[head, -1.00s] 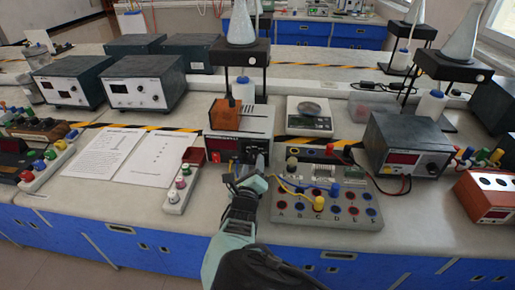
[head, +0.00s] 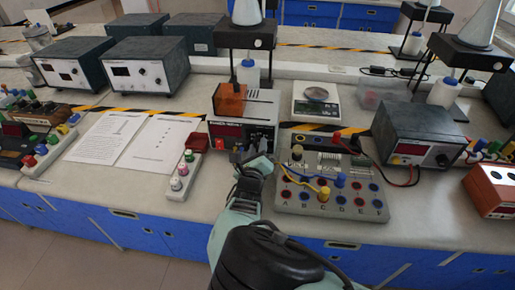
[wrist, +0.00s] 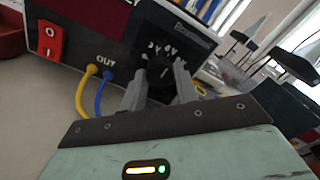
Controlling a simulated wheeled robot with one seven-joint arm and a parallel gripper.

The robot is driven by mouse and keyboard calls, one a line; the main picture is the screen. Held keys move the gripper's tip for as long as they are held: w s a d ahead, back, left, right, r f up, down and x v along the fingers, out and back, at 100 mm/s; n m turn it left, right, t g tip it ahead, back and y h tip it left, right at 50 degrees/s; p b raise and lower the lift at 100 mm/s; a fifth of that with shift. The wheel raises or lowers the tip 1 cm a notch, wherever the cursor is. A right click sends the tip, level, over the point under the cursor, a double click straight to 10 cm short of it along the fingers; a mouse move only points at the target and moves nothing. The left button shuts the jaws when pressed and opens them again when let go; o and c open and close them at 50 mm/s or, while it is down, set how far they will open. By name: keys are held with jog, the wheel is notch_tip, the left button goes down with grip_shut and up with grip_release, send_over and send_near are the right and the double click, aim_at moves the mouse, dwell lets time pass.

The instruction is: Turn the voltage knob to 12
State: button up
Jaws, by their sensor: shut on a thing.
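The voltage knob (wrist: 159,72) is a black dial on the front panel of a power supply, with white markings around it in the wrist view. My gripper (wrist: 160,88) is at the panel with one finger on each side of the knob, shut on it. The fingers hide part of the dial, and I cannot read which number it points to. In the head view the power supply (head: 262,132) is a pale box with a dark front label, and my gripper (head: 252,158) reaches its lower right front.
A red switch (wrist: 50,40) and yellow and blue leads at OUT (wrist: 98,80) are left of the knob. A terminal board (head: 330,205) stands close on the right. A small socket strip (head: 178,185) and papers (head: 120,140) lie left.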

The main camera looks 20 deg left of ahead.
jog(key=m, duration=0.7)
jog(key=shift+m, duration=0.4)
jog(key=m+p, duration=0.1)
jog(key=m, duration=0.3)
jog(key=shift+m+p, duration=0.5)
jog(key=shift+m, duration=1.3)
jog(key=o, duration=1)
jog(key=shift+c, duration=0.2)
